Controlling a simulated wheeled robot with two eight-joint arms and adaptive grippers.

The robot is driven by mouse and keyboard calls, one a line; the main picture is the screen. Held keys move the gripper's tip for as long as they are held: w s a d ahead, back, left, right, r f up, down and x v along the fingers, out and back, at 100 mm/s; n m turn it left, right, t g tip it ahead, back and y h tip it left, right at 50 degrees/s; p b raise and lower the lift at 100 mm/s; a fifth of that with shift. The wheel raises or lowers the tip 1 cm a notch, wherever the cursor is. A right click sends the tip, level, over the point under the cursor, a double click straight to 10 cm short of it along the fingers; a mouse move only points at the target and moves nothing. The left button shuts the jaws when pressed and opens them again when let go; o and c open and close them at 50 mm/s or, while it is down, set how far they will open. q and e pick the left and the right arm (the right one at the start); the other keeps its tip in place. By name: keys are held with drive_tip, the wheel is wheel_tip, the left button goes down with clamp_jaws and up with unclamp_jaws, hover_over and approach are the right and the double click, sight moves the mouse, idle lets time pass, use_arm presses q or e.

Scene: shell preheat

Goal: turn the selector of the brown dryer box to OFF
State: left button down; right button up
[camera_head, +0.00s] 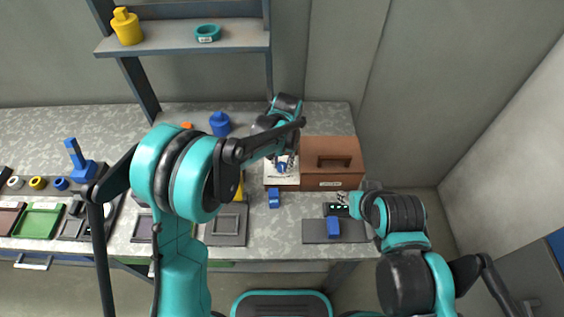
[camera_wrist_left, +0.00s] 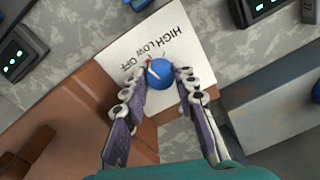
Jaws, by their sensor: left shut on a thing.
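The brown dryer box (camera_head: 345,146) stands on the bench at the back right, with a white panel (camera_head: 272,182) at its left side. In the left wrist view the white panel (camera_wrist_left: 190,22) carries the words HIGH, LOW and OFF. The blue selector knob (camera_wrist_left: 160,75) sits between the fingers of my left gripper (camera_wrist_left: 161,72), which is shut on it. A pale pointer mark shows on the knob's left side; which word it points at I cannot tell. In the head view my left gripper (camera_head: 283,165) is over the panel. My right gripper (camera_head: 343,198) is small and partly hidden near a black device.
The black device (camera_head: 335,210) with small lights and a blue block (camera_head: 333,227) are at the front right. Another blue item (camera_head: 274,198) lies in front of the panel. A blue bottle (camera_head: 220,124) stands behind. A shelf (camera_head: 180,42) hangs over the back left.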

sight(284, 165)
use_arm(q)
drive_tip(key=n, duration=0.5)
drive_tip(key=shift+n, duration=0.4)
idle(0.4)
drive_tip(key=c, duration=1.2)
unclamp_jaws()
drive_tip(key=r, duration=1.2)
drive_tip(key=shift+w+d, duration=0.1)
drive_tip(key=shift+d, duration=0.25)
